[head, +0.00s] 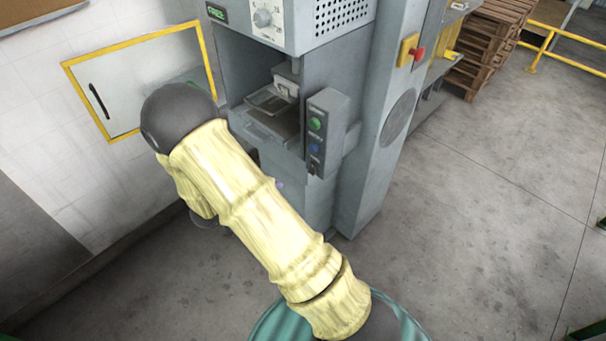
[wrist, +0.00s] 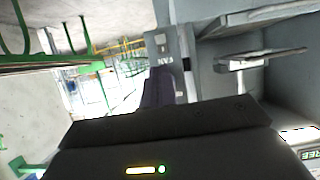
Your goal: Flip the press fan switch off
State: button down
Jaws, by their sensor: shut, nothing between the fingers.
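The press (head: 345,120) stands in the upper middle of the head view. A grey control box (head: 332,115) on its front carries a green button, a blue button below it and a small dark fan switch (head: 313,168) near the bottom; I cannot tell its position. In the wrist view the box (wrist: 160,36) shows an upside-down FAN label (wrist: 165,62). My gripper (wrist: 160,88) is shut and empty, its dark fingers pointing toward the label. The fingers hide the area just below the label, and I cannot tell whether they touch the box. My arm hides the gripper in the head view.
The press opening holds a metal tray (head: 270,101) left of the control box. A yellow-framed wall panel (head: 140,82) is behind my arm. A red emergency button (head: 418,53) sits on the press's right column. Pallets (head: 490,40) stand far right. The right floor is open.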

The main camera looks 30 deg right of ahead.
aim_at(312, 172)
jog(key=shift+d, duration=0.15)
jog(key=p+x, duration=0.3)
jog(key=x, duration=0.9)
jog(key=shift+w+d+p, duration=0.1)
jog(key=shift+d+p, duration=0.2)
jog(key=shift+p, duration=0.05)
jog(key=shift+w+d+f, duration=0.2)
jog(key=shift+d+f, duration=0.2)
jog(key=shift+d, duration=0.05)
